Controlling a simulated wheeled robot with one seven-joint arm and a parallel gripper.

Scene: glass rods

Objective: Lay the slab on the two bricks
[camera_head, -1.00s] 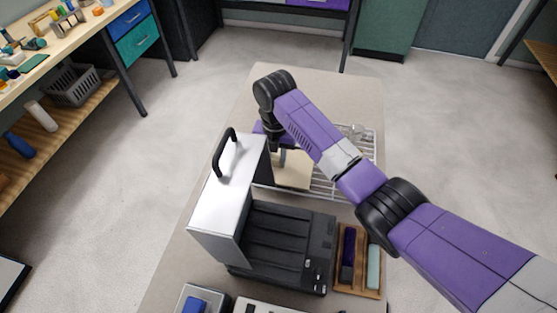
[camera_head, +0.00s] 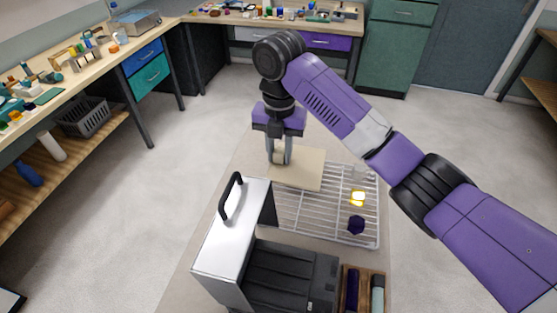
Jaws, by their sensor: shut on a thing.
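A pale cream slab (camera_head: 302,168) shows at the far left part of a white wire rack (camera_head: 312,218). My gripper (camera_head: 280,160) points down at the slab's left end and is shut on it. The slab looks roughly level; whether it touches anything beneath cannot be told. I cannot make out two bricks; anything under the slab is hidden by it.
A dark machine (camera_head: 285,272) with a raised silver lid (camera_head: 232,232) and black handle stands in front. On the rack's right are a glowing yellow piece (camera_head: 358,198) and a dark purple piece (camera_head: 356,225). A wooden tray (camera_head: 364,280) holds two bars.

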